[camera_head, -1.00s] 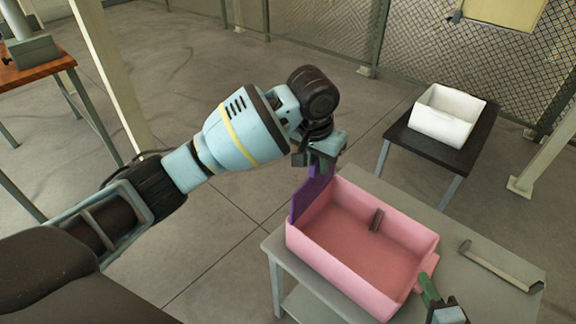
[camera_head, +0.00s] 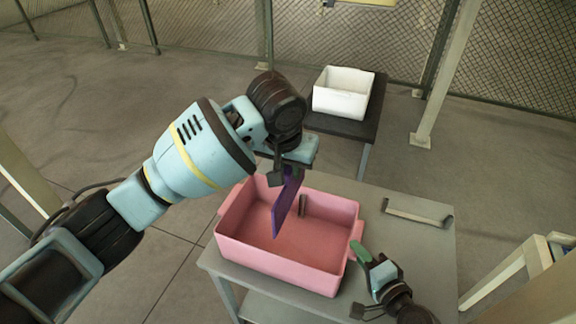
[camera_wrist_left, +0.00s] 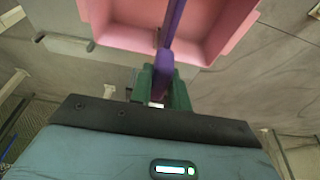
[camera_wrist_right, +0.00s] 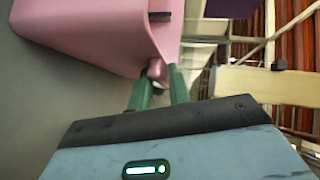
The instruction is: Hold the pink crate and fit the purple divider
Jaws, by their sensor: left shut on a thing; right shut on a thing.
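The pink crate (camera_head: 262,262) stands open on the grey table. The purple divider (camera_head: 287,204) hangs tilted over the crate's inside, its lower end reaching below the rim line; I cannot tell whether it touches the floor. My left gripper (camera_head: 286,172) is shut on the divider's top; its green fingers (camera_wrist_left: 163,88) pinch the purple tab in the left wrist view. A dark grey slot piece (camera_head: 303,205) sits on the crate's back wall. My right gripper (camera_head: 361,252) is shut on the crate's right-side handle, also seen as a pink knob (camera_wrist_right: 157,68) between the fingers.
The grey table (camera_head: 410,260) has bare room right of the crate. A metal bracket (camera_head: 418,211) lies at its back right. A white bin (camera_head: 342,93) stands on a dark side table (camera_head: 352,127) behind. A wire fence (camera_head: 200,40) lines the back.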

